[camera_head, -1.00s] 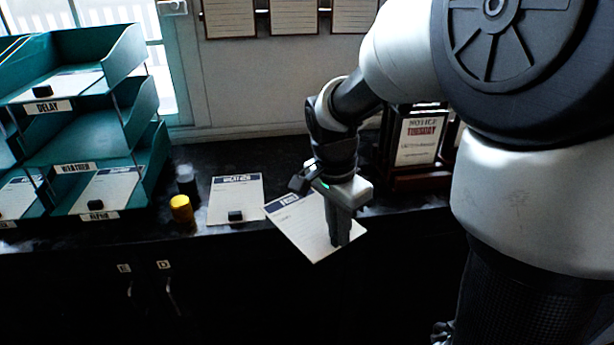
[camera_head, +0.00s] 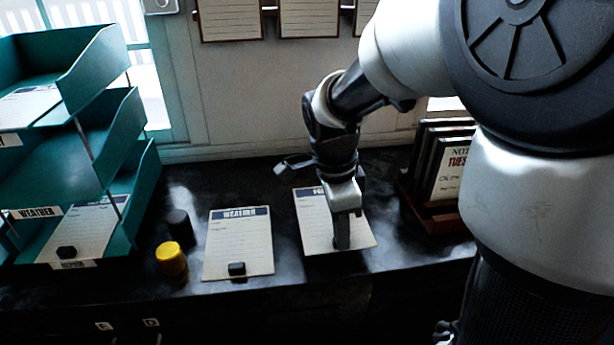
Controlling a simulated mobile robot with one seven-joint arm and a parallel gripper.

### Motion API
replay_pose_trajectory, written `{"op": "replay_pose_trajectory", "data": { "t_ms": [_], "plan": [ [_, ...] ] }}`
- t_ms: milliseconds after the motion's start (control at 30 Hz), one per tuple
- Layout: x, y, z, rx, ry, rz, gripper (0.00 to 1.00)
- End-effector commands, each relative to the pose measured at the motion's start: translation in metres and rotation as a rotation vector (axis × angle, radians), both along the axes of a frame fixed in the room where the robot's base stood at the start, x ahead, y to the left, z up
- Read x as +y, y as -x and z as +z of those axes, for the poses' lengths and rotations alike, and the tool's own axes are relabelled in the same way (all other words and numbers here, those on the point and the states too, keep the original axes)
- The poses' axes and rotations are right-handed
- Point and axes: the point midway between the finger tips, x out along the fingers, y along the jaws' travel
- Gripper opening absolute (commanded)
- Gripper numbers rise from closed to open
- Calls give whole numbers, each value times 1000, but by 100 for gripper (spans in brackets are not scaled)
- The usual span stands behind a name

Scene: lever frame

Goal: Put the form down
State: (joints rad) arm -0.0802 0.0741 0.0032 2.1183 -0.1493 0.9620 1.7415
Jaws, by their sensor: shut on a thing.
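A white form (camera_head: 314,222) with a dark heading band is at the right of the black counter, under my gripper. My gripper (camera_head: 341,240) points down and is shut on the form near its lower right part. The form looks almost flat and close to the counter top; I cannot tell whether it touches. The arm hides part of its heading, and the gripper hides part of its right side.
A second form headed WEATHER (camera_head: 238,240) lies to the left with a small black block (camera_head: 237,269) on it. A yellow-topped jar (camera_head: 171,260) and a black jar (camera_head: 181,227) stand further left, beside teal trays (camera_head: 85,150). A notice rack (camera_head: 440,215) stands at the right.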

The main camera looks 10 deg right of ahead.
Motion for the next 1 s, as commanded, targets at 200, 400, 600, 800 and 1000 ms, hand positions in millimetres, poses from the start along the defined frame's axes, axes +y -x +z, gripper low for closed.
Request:
{"op": "replay_pose_trajectory", "data": {
  "t_ms": [200,400,600,800,1000],
  "plan": [
    [0,1,-25,3,1,2,0],
    [0,0,-44,0,0,0,0],
    [0,0,-44,-1,0,1,0],
    [0,0,-47,-1,0,1,20],
    [0,0,-47,-1,0,1,32]
  ]
}}
